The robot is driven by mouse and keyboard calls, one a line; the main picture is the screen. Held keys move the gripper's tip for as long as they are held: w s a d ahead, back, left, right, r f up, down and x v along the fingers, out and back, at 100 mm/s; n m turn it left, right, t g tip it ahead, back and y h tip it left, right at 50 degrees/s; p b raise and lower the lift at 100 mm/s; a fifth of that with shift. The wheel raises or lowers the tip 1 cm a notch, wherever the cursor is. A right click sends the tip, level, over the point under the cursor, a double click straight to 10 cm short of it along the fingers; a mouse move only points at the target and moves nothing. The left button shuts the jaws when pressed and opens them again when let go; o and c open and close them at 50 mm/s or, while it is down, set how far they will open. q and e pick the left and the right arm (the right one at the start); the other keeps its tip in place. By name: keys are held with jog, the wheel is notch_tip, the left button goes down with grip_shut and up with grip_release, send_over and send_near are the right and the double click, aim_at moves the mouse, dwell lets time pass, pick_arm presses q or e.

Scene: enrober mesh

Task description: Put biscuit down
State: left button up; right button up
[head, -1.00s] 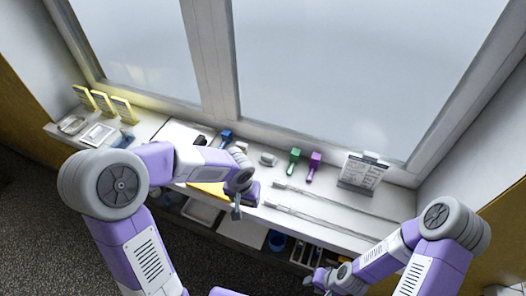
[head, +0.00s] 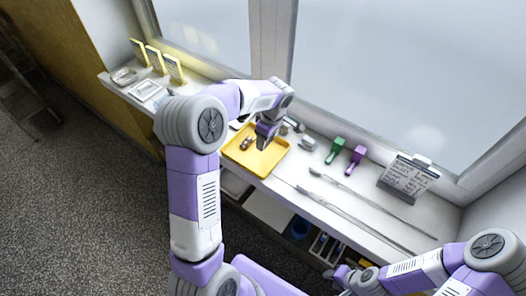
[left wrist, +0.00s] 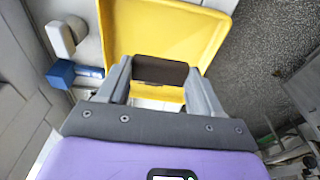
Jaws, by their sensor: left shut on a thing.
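My left gripper (head: 264,138) is over the yellow tray (head: 262,169) on the sill. In the left wrist view, its fingers (left wrist: 160,82) are shut on a dark brown biscuit (left wrist: 160,71), with the yellow tray (left wrist: 150,35) beyond it. I cannot tell whether the biscuit touches the tray. In the head view, small brown pieces (head: 246,143) show on the tray just left of the gripper. My right gripper (head: 341,276) is low at the front, away from the tray; its jaws are too small to read.
Green (head: 335,151) and purple (head: 355,159) tools, a small grey item (head: 308,143) and two long metal rods (head: 360,203) lie right of the tray. A written card (head: 405,178) stands further right. Yellow-framed cards (head: 155,60) stand at the left. A window backs the sill.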

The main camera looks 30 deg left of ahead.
aim_at(265, 156)
pick_arm(q)
notch_tip(265, 156, down, 8)
jog(key=shift+r+b, duration=0.25)
jog(key=shift+b, duration=0.25)
jog(key=shift+f, duration=0.2)
jog(key=o, duration=0.8)
jog(key=shift+r, duration=0.1)
jog(key=shift+r, duration=0.35)
notch_tip(265, 156, up, 12)
jog(key=d+p, duration=0.1)
jog(key=shift+d+f+p, duration=0.25)
jog(key=shift+d+p, duration=0.15)
